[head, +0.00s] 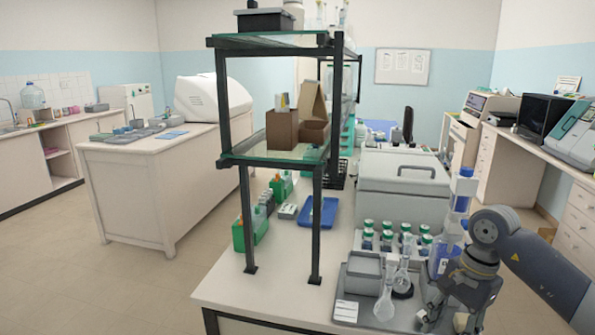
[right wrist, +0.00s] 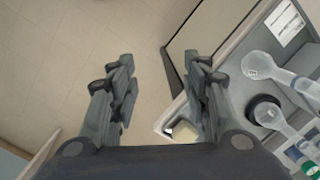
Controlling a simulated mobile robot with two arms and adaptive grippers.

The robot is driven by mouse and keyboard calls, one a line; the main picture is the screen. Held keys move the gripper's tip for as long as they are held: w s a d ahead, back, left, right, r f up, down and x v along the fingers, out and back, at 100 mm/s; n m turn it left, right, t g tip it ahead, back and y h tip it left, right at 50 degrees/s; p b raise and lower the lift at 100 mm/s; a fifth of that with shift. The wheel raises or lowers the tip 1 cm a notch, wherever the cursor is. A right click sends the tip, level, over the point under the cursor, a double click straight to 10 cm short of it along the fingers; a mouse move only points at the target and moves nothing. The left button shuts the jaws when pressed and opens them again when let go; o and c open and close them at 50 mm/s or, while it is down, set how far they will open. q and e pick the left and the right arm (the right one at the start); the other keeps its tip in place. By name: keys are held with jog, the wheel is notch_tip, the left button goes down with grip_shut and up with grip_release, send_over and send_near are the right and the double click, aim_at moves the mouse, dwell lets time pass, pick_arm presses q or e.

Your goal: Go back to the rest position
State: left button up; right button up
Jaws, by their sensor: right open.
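My right arm comes in from the right in the head view. Its gripper (head: 449,319) points down at the front right corner of the workbench (head: 235,290), beside a grey tray (head: 345,322). In the right wrist view the two fingers of my right gripper (right wrist: 160,65) stand well apart with nothing between them. Floor and the bench edge show below and between them. A small pale dish-like thing (right wrist: 183,131) lies near the right finger, on the bench corner. My left gripper is not in view.
Glass flasks (head: 385,303) stand on the tray, close to my right gripper. A blue-and-white bottle (head: 445,255) stands right behind it. Green-capped jars (head: 387,240) and a grey lidded box (head: 402,187) are further back. A black-framed shelf (head: 317,220) rises at the left. The floor (head: 125,270) at left is clear.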

jog(key=w+a+f+m+t+y, duration=0.1)
jog(key=w+a+f+m+y, duration=0.2)
jog(key=a+f+m+y, duration=0.5)
jog(key=w+a+f+m+t+y, duration=0.25)
jog(key=a+m+y, duration=0.3)
jog(key=a, duration=0.55)
jog(key=w+d+f+m+t+h, duration=0.1)
jog(key=d+f+m+t+h, duration=0.25)
jog(key=f+m, duration=0.7)
jog(key=d+f+m+t+h, duration=0.25)
jog(key=f+m+t, duration=0.25)
jog(key=f+m, duration=0.55)
jog(key=s+d+f+m+g+h, duration=0.2)
jog(key=s+d+f+m+h, duration=0.2)
jog(key=s+f+m, duration=0.5)
jog(key=s+d+f+m+g+h, duration=0.1)
jog(key=s+d+f+m+h, duration=0.4)
jog(key=s+f, duration=0.65)
jog(key=s+f+m+g, duration=0.2)
jog(key=s+f+m, duration=0.1)
jog(key=s, duration=0.7)
jog(key=s+a+f+m+g, duration=0.1)
jog(key=s+f+m+g, duration=0.2)
jog(key=s, duration=0.7)
jog(key=s+f+m+g, duration=0.2)
jog(key=s+f, duration=0.3)
jog(key=s, duration=0.5)
jog(key=shift+a+m+g, duration=0.35)
jog(key=shift+m+g, duration=0.05)
jog(key=shift+m, duration=0.05)
